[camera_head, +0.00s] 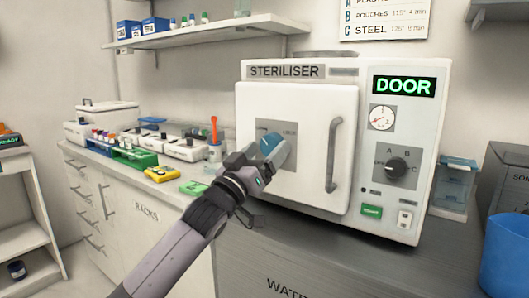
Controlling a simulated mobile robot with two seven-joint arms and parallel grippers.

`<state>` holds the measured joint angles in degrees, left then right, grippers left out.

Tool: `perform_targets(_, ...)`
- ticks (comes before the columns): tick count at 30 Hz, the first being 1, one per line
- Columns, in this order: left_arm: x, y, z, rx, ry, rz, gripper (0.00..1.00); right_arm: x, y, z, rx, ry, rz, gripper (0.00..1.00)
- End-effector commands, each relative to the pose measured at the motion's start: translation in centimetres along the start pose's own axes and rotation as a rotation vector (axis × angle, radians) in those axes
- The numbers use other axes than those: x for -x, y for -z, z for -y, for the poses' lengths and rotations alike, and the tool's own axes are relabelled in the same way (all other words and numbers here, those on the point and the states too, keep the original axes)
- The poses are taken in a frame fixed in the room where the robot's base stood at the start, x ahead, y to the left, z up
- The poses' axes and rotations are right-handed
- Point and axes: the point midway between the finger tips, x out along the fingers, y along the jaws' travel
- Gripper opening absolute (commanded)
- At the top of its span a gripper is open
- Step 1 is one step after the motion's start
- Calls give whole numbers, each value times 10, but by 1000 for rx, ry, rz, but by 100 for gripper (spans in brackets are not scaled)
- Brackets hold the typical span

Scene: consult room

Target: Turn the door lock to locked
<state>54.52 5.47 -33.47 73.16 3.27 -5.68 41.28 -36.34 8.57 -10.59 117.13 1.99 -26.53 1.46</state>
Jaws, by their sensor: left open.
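The white steriliser (340,80) stands on the counter with its door (310,105) closed flat to the front. The door lock shows as a blue knob (270,145) on a grey square plate (287,167) on the left part of the door. Lettering on the plate is too small and partly covered to read. My left gripper (262,157) is open and right at the knob, covering its lower part. I cannot tell whether the fingers touch it. The knob's exact angle is hidden. My right gripper is not in view.
A grey vertical handle (334,155) stands out on the door, right of the lock. A lit DOOR display (403,85), gauge (382,117) and black dial (397,170) are further right. Racks and a yellow item (162,174) sit on the left counter.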

Motion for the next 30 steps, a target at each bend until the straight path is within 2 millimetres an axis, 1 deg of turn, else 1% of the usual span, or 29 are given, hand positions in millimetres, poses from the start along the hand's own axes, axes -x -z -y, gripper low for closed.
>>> perform_targets(9, -2, 0, 0, 0, 0, 0, 82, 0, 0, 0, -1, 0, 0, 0)
perform_targets(10, -2, 0, 0, 0, 0, 0, 79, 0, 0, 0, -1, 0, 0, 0)
perform_targets(11, -2, 0, 0, 0, 0, 0, 69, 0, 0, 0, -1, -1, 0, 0)
perform_targets(12, -2, 0, 0, 0, 0, 0, 56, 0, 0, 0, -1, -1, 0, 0)
perform_targets(15, -2, 0, 0, 0, 0, 0, 27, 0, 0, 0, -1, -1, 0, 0)
perform_targets(23, -2, 1, 0, -14, -6, 1, 27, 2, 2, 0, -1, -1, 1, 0)
perform_targets(30, -3, 4, 1, -107, -42, 10, 27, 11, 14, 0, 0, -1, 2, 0)
